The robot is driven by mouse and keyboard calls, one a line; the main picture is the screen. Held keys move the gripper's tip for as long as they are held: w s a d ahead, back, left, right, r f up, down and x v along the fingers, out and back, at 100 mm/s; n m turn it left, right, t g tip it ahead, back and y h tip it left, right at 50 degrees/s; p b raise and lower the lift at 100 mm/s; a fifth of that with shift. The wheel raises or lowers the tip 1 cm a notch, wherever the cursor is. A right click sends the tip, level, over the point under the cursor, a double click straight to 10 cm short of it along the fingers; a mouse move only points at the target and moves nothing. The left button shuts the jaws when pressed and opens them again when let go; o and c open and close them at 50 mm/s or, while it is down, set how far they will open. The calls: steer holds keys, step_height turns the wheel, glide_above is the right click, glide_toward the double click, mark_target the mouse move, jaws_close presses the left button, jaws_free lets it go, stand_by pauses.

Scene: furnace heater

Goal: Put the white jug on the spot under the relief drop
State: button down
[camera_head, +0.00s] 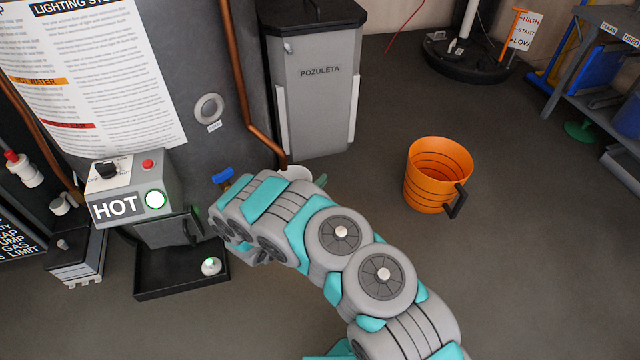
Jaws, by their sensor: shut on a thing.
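The copper relief drop pipe (240,90) runs down the front of the grey tank and ends low, beside the grey bin. A small white curved part of the white jug (295,172) shows at the pipe's lower end, just behind my arm. My gripper (319,181) is mostly hidden behind my arm; only a small teal part shows beside the jug. It is shut on the jug. The spot on the floor, the jug's base and its exact height are hidden by my arm.
A grey bin marked POZULETA (318,95) stands behind the jug. An orange bucket (432,175) stands to the right on open floor. A control box marked HOT (135,195) and a black tray (180,275) are at left. A blue valve handle (222,177) is close to my arm.

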steer(key=c, duration=0.8)
jaws_free()
steer(key=shift+c, duration=0.2)
steer(key=p+v, duration=0.1)
steer(key=v, duration=1.1)
steer(key=shift+w+r, duration=0.1)
steer(key=shift+r, duration=0.05)
